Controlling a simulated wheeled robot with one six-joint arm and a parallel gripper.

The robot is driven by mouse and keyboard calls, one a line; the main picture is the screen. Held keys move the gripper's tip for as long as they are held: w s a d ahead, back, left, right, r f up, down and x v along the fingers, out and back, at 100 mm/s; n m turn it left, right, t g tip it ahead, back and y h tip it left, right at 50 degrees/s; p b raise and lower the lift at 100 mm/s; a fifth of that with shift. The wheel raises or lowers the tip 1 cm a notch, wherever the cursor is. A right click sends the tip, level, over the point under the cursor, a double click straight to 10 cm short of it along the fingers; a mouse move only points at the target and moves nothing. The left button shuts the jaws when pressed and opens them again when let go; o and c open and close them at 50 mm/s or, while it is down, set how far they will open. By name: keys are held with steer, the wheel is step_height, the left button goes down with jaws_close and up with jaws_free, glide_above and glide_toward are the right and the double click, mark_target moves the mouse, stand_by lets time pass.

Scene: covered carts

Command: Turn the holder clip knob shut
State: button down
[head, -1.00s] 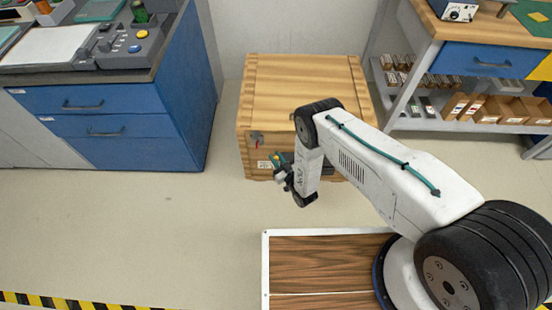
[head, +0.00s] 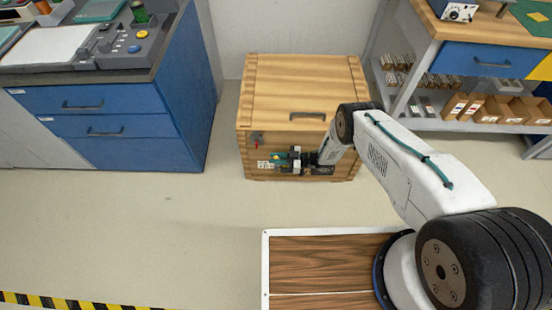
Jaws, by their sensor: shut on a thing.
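The wooden covered cart (head: 280,85) stands on the floor against the back wall, with its lid down. My gripper (head: 279,160) is low at the cart's front face, pointing left along it. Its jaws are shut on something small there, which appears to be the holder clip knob. The fingers hide most of the knob, so its turn angle cannot be told. A small dark fitting with a red part (head: 257,142) sits on the front face, just up and left of my gripper.
A dark recessed handle (head: 307,116) is on the cart's lid. A blue-drawer bench (head: 110,130) stands to the left, and a shelf with boxes (head: 470,125) to the right. The floor in front and left of the cart is clear.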

mark_target(276, 157)
steer(key=shift+n+g, duration=1.1)
steer(key=shift+g, duration=0.8)
steer(key=c, duration=1.4)
jaws_free()
steer(key=shift+o, duration=0.2)
steer(key=shift+w+r, duration=0.1)
steer(key=shift+r, duration=0.45)
step_height(276, 157, up, 2)
steer(key=shift+r, duration=0.25)
steer(key=s+d+r, duration=0.1)
steer(key=s+d, duration=0.3)
steer(key=s, duration=1.1)
steer(key=shift+s+d+r, duration=0.2)
steer(key=shift+s, duration=0.05)
steer(key=shift+f, duration=0.1)
